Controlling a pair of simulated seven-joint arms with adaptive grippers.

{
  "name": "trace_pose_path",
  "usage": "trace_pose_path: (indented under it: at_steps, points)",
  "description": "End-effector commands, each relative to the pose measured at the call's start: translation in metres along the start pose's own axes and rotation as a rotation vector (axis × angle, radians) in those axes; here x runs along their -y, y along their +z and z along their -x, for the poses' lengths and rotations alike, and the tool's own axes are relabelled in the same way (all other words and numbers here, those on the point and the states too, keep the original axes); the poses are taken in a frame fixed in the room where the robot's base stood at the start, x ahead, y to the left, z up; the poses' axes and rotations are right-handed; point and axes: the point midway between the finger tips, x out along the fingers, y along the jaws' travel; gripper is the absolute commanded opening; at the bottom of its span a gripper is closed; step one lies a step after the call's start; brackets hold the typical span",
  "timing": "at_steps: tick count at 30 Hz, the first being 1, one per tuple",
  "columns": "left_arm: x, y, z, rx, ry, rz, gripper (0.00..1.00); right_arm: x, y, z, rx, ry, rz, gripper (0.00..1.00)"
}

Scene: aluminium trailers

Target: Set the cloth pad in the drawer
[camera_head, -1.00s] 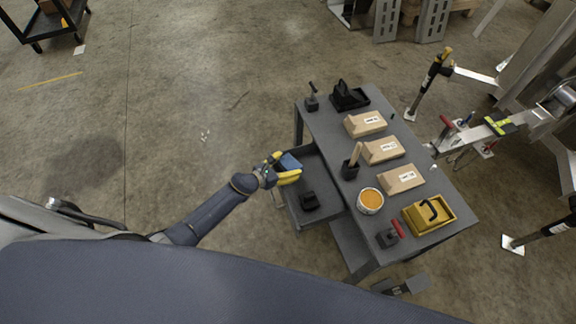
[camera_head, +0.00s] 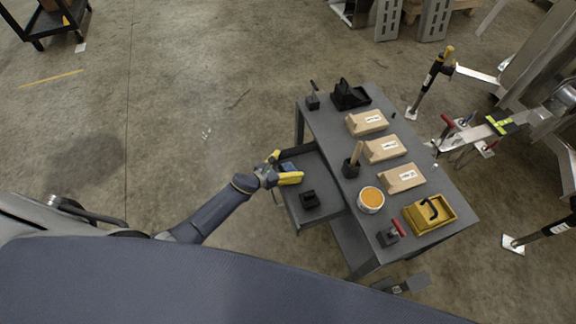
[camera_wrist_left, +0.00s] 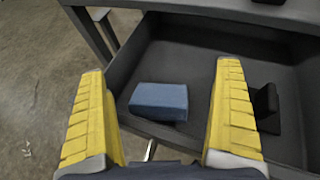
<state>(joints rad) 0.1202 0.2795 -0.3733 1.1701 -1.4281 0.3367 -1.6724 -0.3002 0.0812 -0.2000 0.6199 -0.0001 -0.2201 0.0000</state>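The cloth pad is a blue block (camera_wrist_left: 159,101) seen in the wrist view inside the open grey drawer (camera_wrist_left: 215,60), near one wall. A sliver of the pad (camera_head: 288,167) shows in the head view. My left gripper (camera_head: 287,168), with yellow fingers, is over the drawer's left part. In the wrist view its fingers (camera_wrist_left: 160,70) are wide apart, with clear gaps to the pad on both sides. Whether the pad lies fully flat on the drawer floor is hard to tell. My right gripper is in neither view.
A black object (camera_head: 309,199) sits in the drawer beside the pad. The grey cart top (camera_head: 335,130) above holds several tan blocks, an orange-filled tub (camera_head: 370,199) and a yellow tray (camera_head: 428,214). Open floor lies to the left.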

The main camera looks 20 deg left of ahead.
Motion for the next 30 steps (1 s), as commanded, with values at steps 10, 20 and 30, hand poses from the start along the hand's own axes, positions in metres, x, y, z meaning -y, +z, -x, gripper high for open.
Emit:
trace_pose_path:
  at_steps: [10,20,30]
  points:
    - [-0.001,0.002,0.001,-0.001,0.000,-0.002,1.00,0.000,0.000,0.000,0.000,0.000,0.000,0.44]
    - [-0.001,0.010,0.034,-0.002,-0.001,-0.005,1.00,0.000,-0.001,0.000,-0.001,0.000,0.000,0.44]
    - [-0.001,0.010,0.091,-0.002,0.000,-0.003,1.00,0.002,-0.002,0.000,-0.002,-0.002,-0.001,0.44]
